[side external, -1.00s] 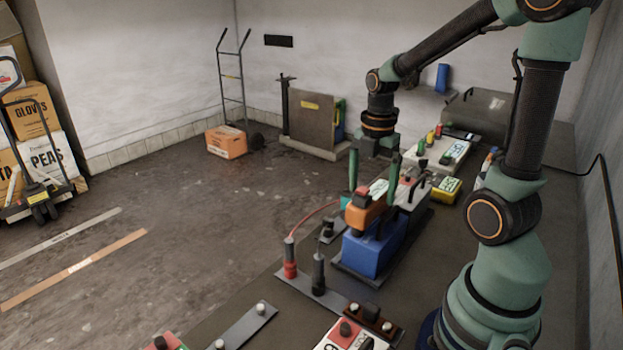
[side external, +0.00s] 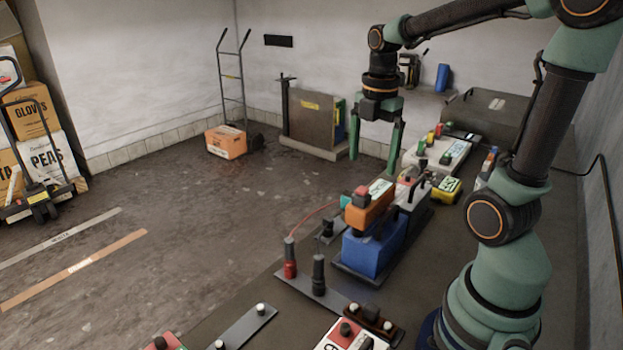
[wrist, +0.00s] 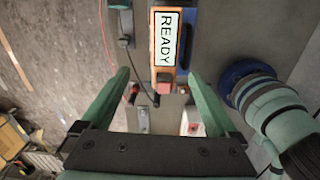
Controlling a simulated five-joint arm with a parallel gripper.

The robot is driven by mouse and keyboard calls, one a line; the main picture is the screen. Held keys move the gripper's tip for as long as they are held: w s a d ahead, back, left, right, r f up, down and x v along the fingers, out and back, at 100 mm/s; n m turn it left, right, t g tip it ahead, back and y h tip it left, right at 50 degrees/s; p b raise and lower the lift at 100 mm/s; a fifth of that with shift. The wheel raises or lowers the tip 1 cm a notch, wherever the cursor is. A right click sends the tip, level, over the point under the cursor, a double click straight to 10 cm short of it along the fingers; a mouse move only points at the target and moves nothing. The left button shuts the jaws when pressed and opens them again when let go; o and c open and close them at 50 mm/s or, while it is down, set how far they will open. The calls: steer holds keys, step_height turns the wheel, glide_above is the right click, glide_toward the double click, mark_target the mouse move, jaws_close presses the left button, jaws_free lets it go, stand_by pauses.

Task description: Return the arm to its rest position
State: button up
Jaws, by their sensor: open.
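My gripper (side external: 374,162) hangs in the air above the bench with its two green fingers pointing down and apart. Nothing is between them. In the wrist view the gripper (wrist: 159,76) also shows spread fingers. Below it, an orange block (side external: 371,215) with a red top part sits on a blue block (side external: 371,254). The wrist view shows a white label reading READY (wrist: 166,39) on the orange block. The fingers are clear of both blocks.
The bench (side external: 250,302) carries red and black connectors (side external: 290,262), a yellow device (side external: 447,190) and a panel with coloured knobs (side external: 437,155). A large grey case (side external: 510,115) stands behind. Boxes and a hand truck (side external: 232,90) stand on the floor.

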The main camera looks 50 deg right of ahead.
steer(key=a+r+m+t, duration=0.2)
steer(key=a+m+t, duration=0.3)
steer(key=a+m, duration=0.8)
steer(key=shift+m, duration=2.1)
